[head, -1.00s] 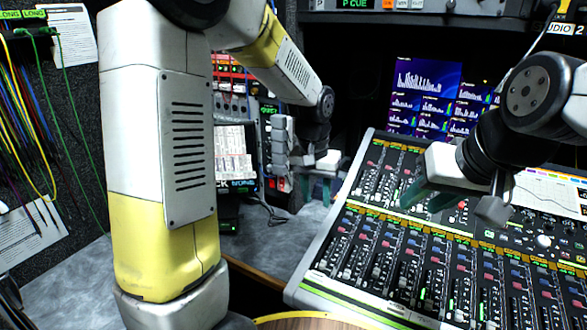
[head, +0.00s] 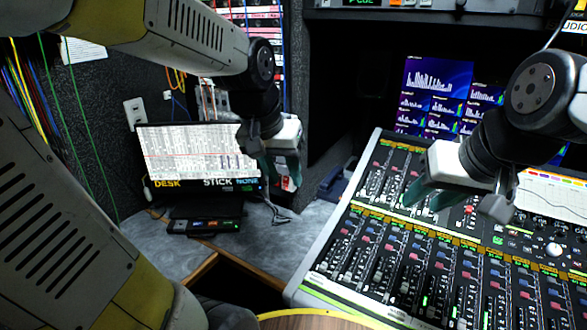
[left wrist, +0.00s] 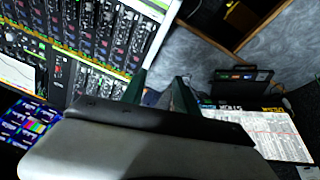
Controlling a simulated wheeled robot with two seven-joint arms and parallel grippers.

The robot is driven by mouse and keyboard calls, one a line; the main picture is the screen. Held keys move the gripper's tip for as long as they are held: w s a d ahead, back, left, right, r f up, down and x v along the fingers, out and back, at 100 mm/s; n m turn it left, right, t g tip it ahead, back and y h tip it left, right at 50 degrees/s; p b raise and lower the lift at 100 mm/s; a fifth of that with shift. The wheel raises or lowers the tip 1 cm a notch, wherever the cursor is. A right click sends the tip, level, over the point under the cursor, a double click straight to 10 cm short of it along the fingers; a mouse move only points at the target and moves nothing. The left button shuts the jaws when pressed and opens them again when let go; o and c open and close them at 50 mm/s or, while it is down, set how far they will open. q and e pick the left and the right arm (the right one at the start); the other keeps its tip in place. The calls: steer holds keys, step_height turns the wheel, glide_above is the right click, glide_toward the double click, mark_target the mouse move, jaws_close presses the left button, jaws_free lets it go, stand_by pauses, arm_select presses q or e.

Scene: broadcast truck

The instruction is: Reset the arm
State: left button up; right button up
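My left arm comes in from the left in the head view, bent at a high elbow. My left gripper (head: 280,168) hangs in the air in front of the dark recess, with its fingers pointing down. In the left wrist view its two fingers (left wrist: 160,88) are apart with nothing between them. My right gripper (head: 427,197) hovers over the upper left part of the mixing console, its greenish fingers apart, and no object shows in it. Whether the right fingertips touch the console is hard to tell.
The mixing console (head: 400,262) fills the right front. Bare desk (head: 300,232) lies between laptop and console. Cables (head: 75,130) hang along the left wall.

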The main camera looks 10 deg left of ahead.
stand_by(0.3)
arm_select(q)
steer(key=s+a+r+t, duration=0.2)
steer(key=s, duration=0.6)
steer(key=shift+a+r+n, duration=0.35)
steer(key=shift+a+n, duration=0.05)
steer(key=shift+s, duration=0.1)
stand_by(3.0)
